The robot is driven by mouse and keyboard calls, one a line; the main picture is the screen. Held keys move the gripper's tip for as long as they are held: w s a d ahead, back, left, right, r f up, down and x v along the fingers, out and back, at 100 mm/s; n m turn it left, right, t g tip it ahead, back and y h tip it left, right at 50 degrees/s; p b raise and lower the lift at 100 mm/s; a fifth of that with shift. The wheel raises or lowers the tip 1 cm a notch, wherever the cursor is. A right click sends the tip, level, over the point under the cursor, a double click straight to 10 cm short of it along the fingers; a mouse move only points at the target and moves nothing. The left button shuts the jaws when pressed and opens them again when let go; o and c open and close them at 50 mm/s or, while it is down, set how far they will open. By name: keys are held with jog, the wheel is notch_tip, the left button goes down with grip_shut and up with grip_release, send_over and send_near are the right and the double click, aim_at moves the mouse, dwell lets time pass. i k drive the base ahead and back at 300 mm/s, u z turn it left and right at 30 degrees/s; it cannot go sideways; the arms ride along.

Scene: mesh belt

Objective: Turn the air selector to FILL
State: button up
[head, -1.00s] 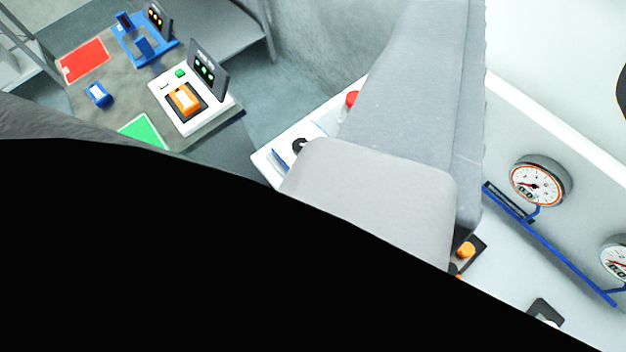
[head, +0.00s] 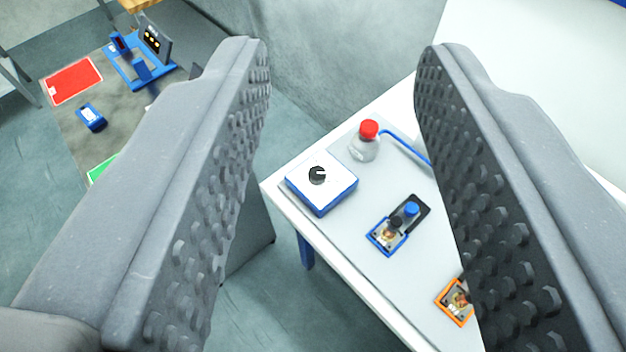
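A black round knob (head: 317,175) with a white mark sits on top of a white box with blue sides (head: 335,200); it looks like the air selector. Its labels are too small to read, so I cannot tell which position it points to. The box stands near the left edge of a white bench. My gripper (head: 345,48) is open and empty, its two ribbed grey fingers wide apart. In the picture, the knob shows between the fingers, farther off and apart from both.
A clear bottle with a red cap (head: 368,131) and a blue tube stand behind the box. A blue-framed fitting (head: 388,236) and an orange-framed one (head: 456,301) lie to its right. A grey-topped table at left holds a red mat (head: 73,80) and a blue stand (head: 140,67).

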aim_at(317, 175)
jog(key=k, duration=1.25)
jog(key=z, duration=0.3)
jog(key=i, duration=1.9)
jog(key=u, duration=0.6)
